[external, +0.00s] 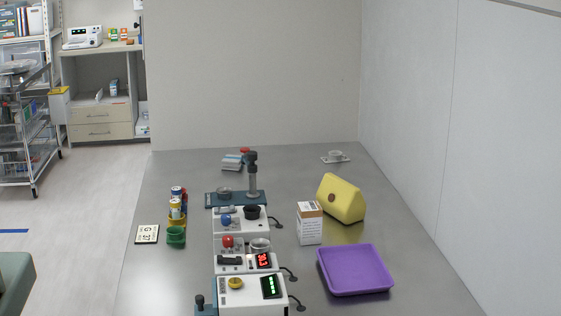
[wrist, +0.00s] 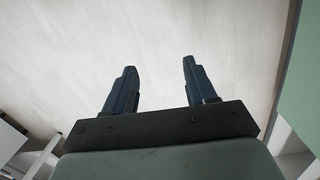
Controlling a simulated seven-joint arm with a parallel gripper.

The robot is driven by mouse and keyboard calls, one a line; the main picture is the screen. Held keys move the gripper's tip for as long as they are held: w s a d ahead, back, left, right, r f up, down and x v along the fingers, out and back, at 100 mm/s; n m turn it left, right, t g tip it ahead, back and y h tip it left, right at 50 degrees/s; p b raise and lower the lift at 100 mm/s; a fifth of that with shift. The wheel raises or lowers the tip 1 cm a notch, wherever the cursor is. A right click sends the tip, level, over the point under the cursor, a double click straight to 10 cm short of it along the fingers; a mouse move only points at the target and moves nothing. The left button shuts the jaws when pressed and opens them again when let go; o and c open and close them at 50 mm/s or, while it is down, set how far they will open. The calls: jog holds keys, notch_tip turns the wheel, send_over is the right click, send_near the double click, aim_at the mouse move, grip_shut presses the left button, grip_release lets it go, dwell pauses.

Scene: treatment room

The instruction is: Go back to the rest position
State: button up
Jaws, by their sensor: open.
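My gripper (wrist: 159,67) shows in the wrist view, with its two dark blue fingers apart and nothing between them. Beyond the fingers is a pale, streaked surface that looks like the floor. My gripper and arm cannot be made out in the external view, so where it is relative to the table (external: 400,232) cannot be told.
The grey table holds a purple tray (external: 355,290), a yellow bag (external: 342,200), a white box (external: 310,224), devices in a row (external: 240,252), stacked cans (external: 176,207), a green cup (external: 176,235) and a cup with saucer (external: 335,157). A wall borders its right side.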

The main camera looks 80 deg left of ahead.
jog(key=w+a+f+n+g+y, duration=0.1)
jog(key=a+f+n, duration=0.15)
jog(key=a, duration=0.75)
jog(key=w+a+f+n+g, duration=0.15)
jog(key=a+n, duration=0.25)
jog(key=a, duration=0.5)
jog(key=w+a+f+n+g+y, duration=0.1)
jog(key=a+f+n, duration=0.2)
jog(key=a, duration=0.7)
jog(key=s+a+n+g+h, duration=0.1)
jog(key=s+a+n, duration=0.4)
jog(key=a, duration=0.5)
jog(key=s+a+n+g+h, duration=0.2)
jog(key=s+a+n, duration=0.3)
jog(key=a, duration=0.5)
jog(key=shift+s+r, duration=0.45)
jog(key=shift+s, duration=0.3)
jog(key=shift+o, duration=0.3)
